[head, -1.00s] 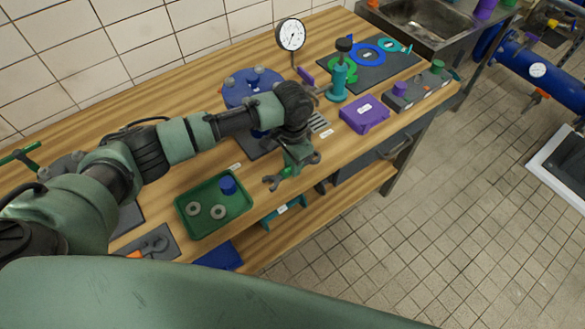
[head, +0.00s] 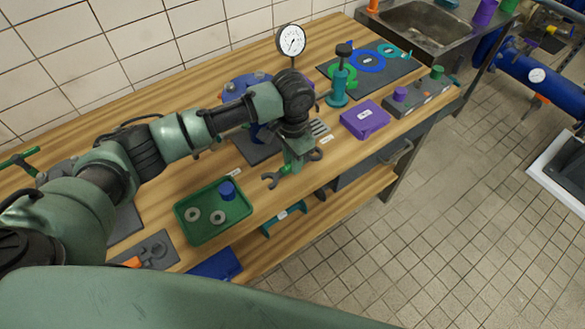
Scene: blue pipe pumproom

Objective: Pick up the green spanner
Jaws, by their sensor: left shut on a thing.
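The green spanner (head: 285,171) is gripped at its green middle in the head view. Its grey open-jaw end sticks out to the lower left, and its other end shows to the right of the gripper. My left gripper (head: 295,163) points down and is shut on the spanner, near the bench's front edge. Part of the spanner's middle is hidden by the fingers. The gap between spanner and bench top is hard to judge. My right gripper is not in view.
A green tray (head: 238,214) with a blue part and two grey rings stands left of the spanner. A purple box (head: 365,119), a teal hand pump (head: 338,88) and a gauge (head: 291,41) stand on the wooden bench (head: 200,91).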

